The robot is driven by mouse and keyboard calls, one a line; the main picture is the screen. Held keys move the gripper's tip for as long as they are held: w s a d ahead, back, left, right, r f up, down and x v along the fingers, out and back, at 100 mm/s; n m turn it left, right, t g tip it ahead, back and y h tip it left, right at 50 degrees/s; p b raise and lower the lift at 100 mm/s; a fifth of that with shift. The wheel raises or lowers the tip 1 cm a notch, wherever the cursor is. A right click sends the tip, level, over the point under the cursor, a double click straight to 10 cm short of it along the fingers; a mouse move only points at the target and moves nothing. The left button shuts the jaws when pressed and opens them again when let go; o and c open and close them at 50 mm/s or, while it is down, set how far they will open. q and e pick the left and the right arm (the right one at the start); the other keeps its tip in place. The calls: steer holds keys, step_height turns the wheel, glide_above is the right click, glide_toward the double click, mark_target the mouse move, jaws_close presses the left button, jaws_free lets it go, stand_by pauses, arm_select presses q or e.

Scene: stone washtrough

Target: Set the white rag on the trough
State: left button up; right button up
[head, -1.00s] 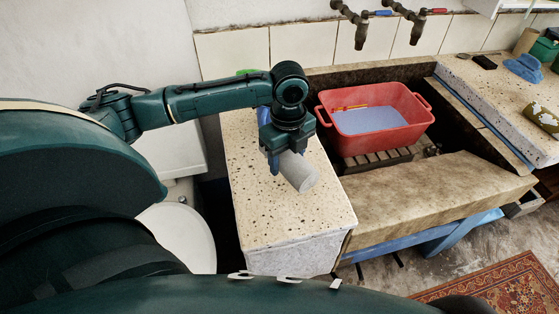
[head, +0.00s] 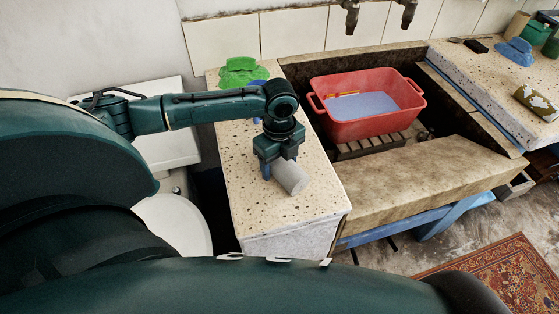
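The white rag (head: 291,177) looks like a pale, rolled-up cylinder. My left gripper (head: 279,166) is closed around its upper end, over the speckled left slab of the trough. The rag is tilted, its free end pointing down and to the right. I cannot tell whether it touches the slab. The stone trough (head: 420,192) has a sunken basin in the middle and raised speckled slabs on both sides. My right gripper is not in view.
A red tub (head: 345,129) with bluish contents stands in the basin. A green cloth (head: 240,71) and a blue item lie at the back of the left slab. The right slab holds a blue cloth (head: 515,51) and a patterned roll (head: 535,103). The left slab's front is clear.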

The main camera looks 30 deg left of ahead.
arm_select(q)
steer(key=shift+o, duration=1.2)
steer(key=shift+r, duration=0.1)
step_height(320, 180, up, 12)
